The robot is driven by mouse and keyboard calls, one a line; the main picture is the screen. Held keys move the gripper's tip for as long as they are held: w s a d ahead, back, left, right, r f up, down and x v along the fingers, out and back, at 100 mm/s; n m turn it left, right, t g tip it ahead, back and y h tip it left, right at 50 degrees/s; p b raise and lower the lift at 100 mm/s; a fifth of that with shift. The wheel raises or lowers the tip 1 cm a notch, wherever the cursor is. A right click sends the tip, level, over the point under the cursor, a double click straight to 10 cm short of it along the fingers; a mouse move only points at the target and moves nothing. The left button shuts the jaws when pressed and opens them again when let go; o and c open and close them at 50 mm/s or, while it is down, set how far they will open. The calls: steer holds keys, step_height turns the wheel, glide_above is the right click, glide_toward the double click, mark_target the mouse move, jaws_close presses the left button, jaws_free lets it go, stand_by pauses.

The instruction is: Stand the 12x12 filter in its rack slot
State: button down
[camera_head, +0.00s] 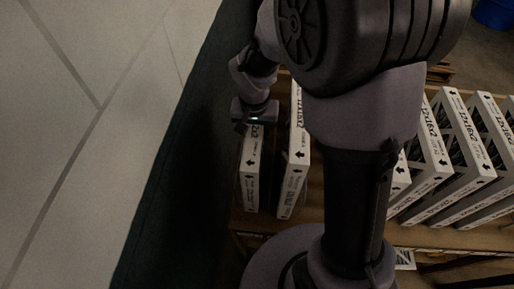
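A white-edged boxed filter (250,170) stands upright at the left end of the row, partly under my gripper. Its size label is mostly covered, so I cannot read whether it is the 12x12. My gripper (250,123) is at the far upper end of this filter, over its top edge. The fingertips are hidden, so I cannot tell whether they grip it or only touch it. My arm hides the middle of the row and any slot there.
Several filters, some marked 12x16x2 (430,140), lean in a row on the wooden shelf (440,238) at right. A pale wall (90,120) and a dark strip (175,200) lie on the left. A blue object (492,14) is at the top right.

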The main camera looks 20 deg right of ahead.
step_height(320, 180, down, 4)
steer(key=shift+f+b, duration=0.2)
steer(key=shift+b, duration=0.35)
steer(key=shift+f, duration=0.15)
steer(key=c, duration=0.8)
jaws_free()
steer(key=shift+c, duration=0.2)
